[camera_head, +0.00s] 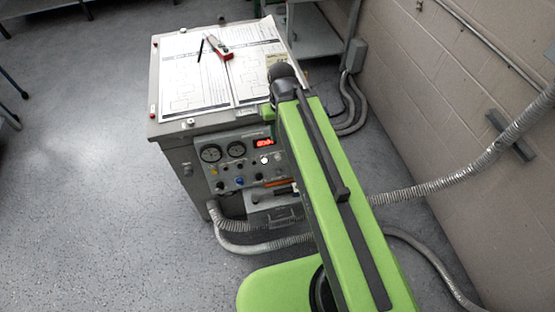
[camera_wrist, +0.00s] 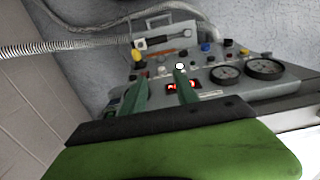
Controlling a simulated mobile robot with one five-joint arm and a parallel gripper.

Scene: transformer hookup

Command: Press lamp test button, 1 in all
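The control panel is on the front of a grey cabinet (camera_head: 171,135). It carries two dials, a red lit display (camera_head: 264,142), and several small knobs and buttons. A bright white round button (camera_head: 264,160) sits just below the display; no label is readable, so I cannot tell if it is the lamp test button. In the wrist view the panel appears turned over, with the white button (camera_wrist: 180,66) close to the right finger's tip. My gripper (camera_wrist: 160,85) is open and empty, with its two green fingers apart toward the panel. Contact cannot be judged. My arm hides the gripper in the head view.
Papers (camera_head: 190,75), a red-handled tool (camera_head: 219,54) and a dark pen (camera_head: 201,49) lie on the cabinet top. Grey flexible conduits (camera_head: 265,243) run beside the cabinet and along the block wall (camera_head: 440,80). The floor (camera_head: 90,200) at left is clear.

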